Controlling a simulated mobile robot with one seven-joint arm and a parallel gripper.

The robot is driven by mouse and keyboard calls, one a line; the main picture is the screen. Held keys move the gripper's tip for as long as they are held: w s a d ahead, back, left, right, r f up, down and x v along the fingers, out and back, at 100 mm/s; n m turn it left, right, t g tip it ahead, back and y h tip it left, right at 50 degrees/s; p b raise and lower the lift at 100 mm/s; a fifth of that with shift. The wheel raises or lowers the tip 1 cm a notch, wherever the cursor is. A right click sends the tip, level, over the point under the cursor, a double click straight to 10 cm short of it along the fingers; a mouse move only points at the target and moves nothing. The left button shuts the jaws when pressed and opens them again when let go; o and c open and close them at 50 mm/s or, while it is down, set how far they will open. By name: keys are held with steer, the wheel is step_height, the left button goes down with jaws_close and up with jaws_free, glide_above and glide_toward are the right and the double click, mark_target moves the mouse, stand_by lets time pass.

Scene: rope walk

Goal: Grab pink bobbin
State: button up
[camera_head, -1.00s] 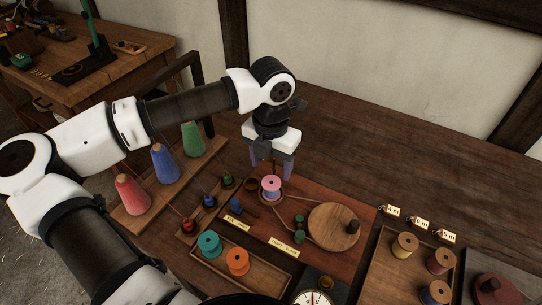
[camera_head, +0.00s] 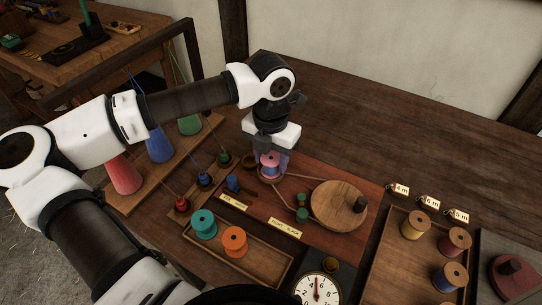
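The pink bobbin (camera_head: 269,162) stands upright on a small spindle at the left end of the reddish-brown winding board (camera_head: 304,238). A blue band shows on it. My gripper (camera_head: 272,164) points straight down over it, with its fingers on both sides of the bobbin's upper part. The fingers look spread wider than the bobbin, so my gripper appears open around it. Part of the bobbin's top is hidden by the gripper.
A wooden crank wheel (camera_head: 338,205) and small green rollers (camera_head: 302,208) sit right of the bobbin. A tray with teal (camera_head: 204,224) and orange spools (camera_head: 235,241) is in front, beside a dial (camera_head: 318,289). Yarn cones (camera_head: 124,175) stand left. The table behind is clear.

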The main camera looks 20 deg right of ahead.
steer(key=shift+c, duration=1.3)
steer(key=shift+r+p, duration=1.8)
steer(key=shift+r, duration=2.2)
